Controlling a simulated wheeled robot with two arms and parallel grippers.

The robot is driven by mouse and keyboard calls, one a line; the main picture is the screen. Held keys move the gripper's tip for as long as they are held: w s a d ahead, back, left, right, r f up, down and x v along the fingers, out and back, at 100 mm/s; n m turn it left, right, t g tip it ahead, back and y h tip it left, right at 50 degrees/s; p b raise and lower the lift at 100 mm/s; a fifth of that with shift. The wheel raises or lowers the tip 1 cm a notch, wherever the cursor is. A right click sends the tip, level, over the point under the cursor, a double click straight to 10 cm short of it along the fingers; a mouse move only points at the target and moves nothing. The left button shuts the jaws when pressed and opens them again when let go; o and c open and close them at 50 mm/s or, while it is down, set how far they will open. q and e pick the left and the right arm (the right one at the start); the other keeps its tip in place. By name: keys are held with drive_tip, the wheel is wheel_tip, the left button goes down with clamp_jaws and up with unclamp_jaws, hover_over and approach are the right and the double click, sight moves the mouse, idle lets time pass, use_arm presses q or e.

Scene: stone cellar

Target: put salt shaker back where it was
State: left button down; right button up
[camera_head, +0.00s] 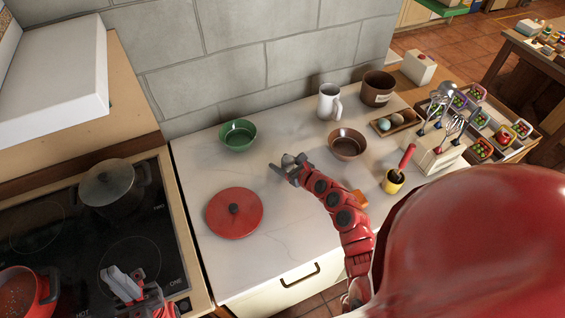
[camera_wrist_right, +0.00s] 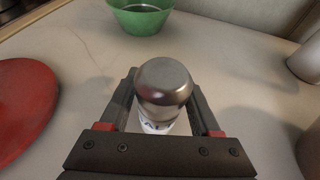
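The salt shaker (camera_wrist_right: 163,84) has a rounded metal cap and a pale body with dark lettering. In the right wrist view it stands between the two fingers of my right gripper (camera_wrist_right: 163,100), which close in on its sides. In the head view the shaker (camera_head: 289,160) shows small at the tip of my right arm, above the pale worktop (camera_head: 290,225). I cannot tell whether its base touches the worktop. My left gripper (camera_head: 124,284) is over the front of the dark hob at lower left; its fingers are too unclear to read.
Pots stand on the hob. The middle worktop is mostly clear.

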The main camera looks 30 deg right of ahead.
drive_tip(key=shift+o, duration=1)
